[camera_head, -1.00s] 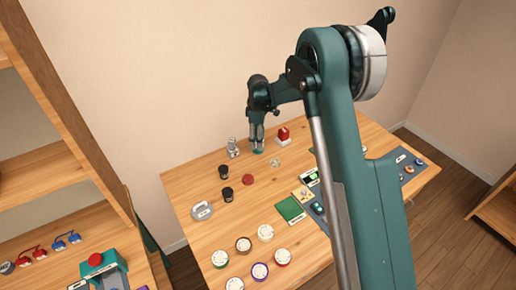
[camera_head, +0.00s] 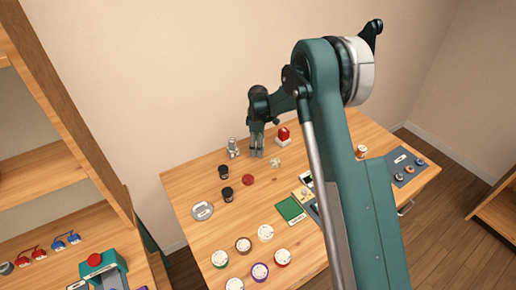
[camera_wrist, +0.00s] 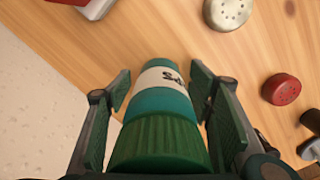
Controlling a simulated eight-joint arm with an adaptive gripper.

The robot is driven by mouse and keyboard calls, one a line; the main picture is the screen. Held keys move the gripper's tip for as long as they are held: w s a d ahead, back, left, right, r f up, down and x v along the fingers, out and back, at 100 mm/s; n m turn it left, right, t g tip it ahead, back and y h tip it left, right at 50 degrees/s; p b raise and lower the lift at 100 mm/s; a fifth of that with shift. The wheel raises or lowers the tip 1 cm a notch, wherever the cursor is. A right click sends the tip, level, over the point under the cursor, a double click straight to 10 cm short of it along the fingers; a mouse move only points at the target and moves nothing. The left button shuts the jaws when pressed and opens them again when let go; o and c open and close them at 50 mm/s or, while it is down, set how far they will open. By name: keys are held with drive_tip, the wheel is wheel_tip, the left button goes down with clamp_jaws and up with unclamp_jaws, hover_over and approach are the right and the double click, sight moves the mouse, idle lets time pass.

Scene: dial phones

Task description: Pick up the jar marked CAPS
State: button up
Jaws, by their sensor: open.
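A jar (camera_wrist: 160,105) with a ridged green lid, teal body and white label stands between my open fingers in the wrist view. Part of its label shows, upside down, letters that look like "ps", which fits the end of "Caps"; the rest is hidden. My gripper (camera_wrist: 161,88) is open, one finger on each side of the jar, with a gap showing at the left and the right finger close to it. In the head view, my gripper (camera_head: 257,152) is low over the back of the table, and its fingers hide most of the jar.
A silvery object (camera_head: 232,148) stands just left of my gripper and a red-and-white box (camera_head: 283,136) to its right.

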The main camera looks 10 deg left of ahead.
drive_tip(key=c, duration=1.1)
drive_tip(key=shift+r, duration=0.15)
drive_tip(key=shift+r+p, duration=0.3)
drive_tip(key=shift+r, duration=4.55)
